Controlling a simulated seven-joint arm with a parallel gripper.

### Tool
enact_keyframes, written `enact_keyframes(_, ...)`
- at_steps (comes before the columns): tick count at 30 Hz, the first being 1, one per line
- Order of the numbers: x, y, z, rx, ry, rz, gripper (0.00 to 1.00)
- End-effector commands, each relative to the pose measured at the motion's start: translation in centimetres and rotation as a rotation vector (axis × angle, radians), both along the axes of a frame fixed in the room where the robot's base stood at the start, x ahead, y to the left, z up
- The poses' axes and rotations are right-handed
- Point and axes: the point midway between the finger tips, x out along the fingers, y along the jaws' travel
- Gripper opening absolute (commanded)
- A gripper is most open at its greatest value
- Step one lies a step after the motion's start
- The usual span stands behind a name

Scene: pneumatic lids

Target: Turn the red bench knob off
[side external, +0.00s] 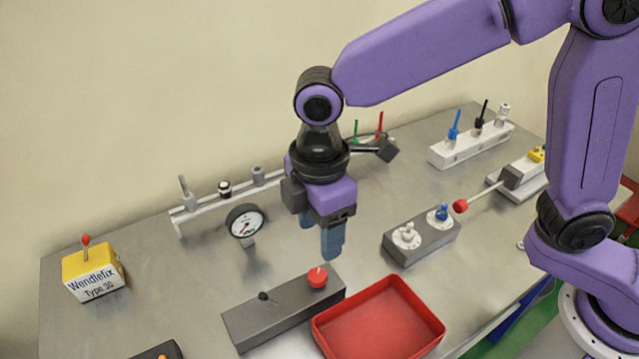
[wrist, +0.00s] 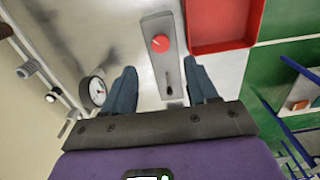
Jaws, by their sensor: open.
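The red bench knob (side external: 317,277) is a round red cap with a pale pointer line, on the right end of a dark grey block (side external: 262,322). A small black knob (side external: 263,296) sits on the same block. In the wrist view the red knob (wrist: 160,43) lies beyond my fingertips, with its pale line slanting. My gripper (side external: 322,240) has blue fingers pointing down, above and slightly behind the red knob, clear of it. In the wrist view my gripper (wrist: 160,76) is open and empty, its fingers on either side of the block's image.
A red tray (side external: 428,309) stands close right of the block. A grey block with white and blue knobs (side external: 421,238) lies further right. A pressure gauge (side external: 245,222) and a rail with fittings (side external: 215,203) stand behind left. A yellow Wendlefix box (side external: 93,271) is far left.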

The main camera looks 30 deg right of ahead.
Motion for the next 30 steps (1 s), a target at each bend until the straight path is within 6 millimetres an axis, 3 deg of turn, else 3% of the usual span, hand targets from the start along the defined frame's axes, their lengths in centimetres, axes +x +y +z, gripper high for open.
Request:
enact_keyframes(6,0.1,0.1,4.5,0.004,-0.002,-0.001,0.58)
enact_keyframes(12,0.0,0.0,7.0,0.001,-0.001,-0.001,0.58)
enact_keyframes(30,0.0,0.0,7.8,-0.001,0.0,-0.001,0.58)
